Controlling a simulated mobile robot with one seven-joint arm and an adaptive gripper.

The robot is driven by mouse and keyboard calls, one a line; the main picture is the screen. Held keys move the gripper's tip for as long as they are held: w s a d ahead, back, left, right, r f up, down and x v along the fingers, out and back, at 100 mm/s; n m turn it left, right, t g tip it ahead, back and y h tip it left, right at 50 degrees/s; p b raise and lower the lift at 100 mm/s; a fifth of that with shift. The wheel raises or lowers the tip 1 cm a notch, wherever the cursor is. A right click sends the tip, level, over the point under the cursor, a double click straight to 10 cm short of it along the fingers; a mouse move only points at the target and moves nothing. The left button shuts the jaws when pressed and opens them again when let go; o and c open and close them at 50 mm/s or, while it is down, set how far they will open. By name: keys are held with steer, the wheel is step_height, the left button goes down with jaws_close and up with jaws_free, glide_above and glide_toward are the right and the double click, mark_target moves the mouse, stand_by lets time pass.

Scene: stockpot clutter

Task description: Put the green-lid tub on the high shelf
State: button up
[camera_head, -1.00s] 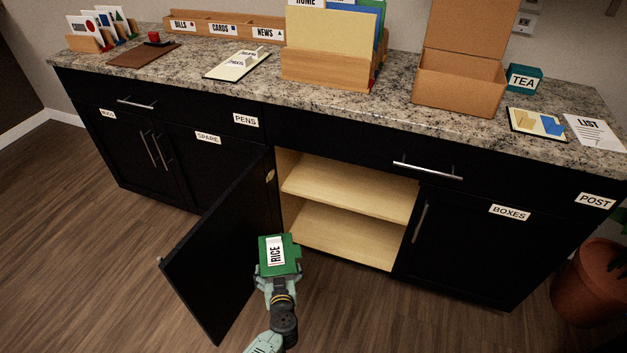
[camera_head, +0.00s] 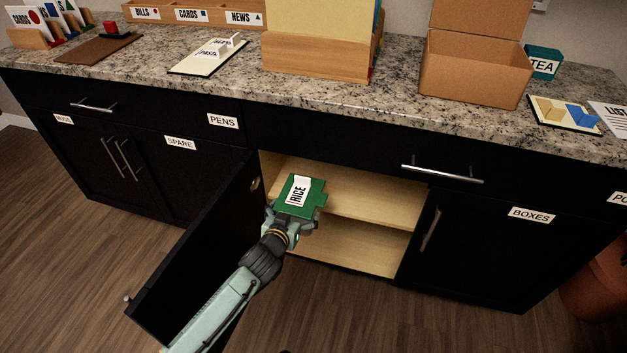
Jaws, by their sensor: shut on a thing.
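The green-lid tub (camera_head: 312,200) has a white label reading RICE and shows from above, so its sides are mostly hidden. My gripper (camera_head: 291,222) is shut on the tub and holds it at the open cabinet's front, by the left part of the opening. In the picture the tub overlaps the high shelf (camera_head: 365,196); I cannot tell how far inside it is. The high shelf is pale wood, and its visible part is bare. The lower cabinet floor (camera_head: 365,250) shows below it, also bare where visible.
The black cabinet door (camera_head: 195,260) stands open left of my arm, close to it. The granite counter (camera_head: 400,105) overhangs the opening. A closed door labelled BOXES (camera_head: 475,245) bounds the right side. A drawer handle (camera_head: 442,173) juts out above the opening.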

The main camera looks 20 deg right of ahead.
mark_target(302, 194)
steer(key=w+d, duration=0.3)
steer(key=w, duration=0.1)
steer(key=w+d+p, duration=0.1)
steer(key=w+d, duration=0.2)
steer(key=w, duration=0.2)
steer(key=w+d+p, duration=0.1)
steer(key=w+d, duration=0.2)
steer(key=w, duration=0.2)
steer(key=shift+d+r, duration=0.1)
steer(key=shift+d, duration=0.1)
steer(key=shift+d+f, duration=0.1)
steer(key=shift+f, duration=1.65)
steer(key=o, duration=1.5)
steer(key=shift+f, duration=0.1)
steer(key=v, duration=1.2)
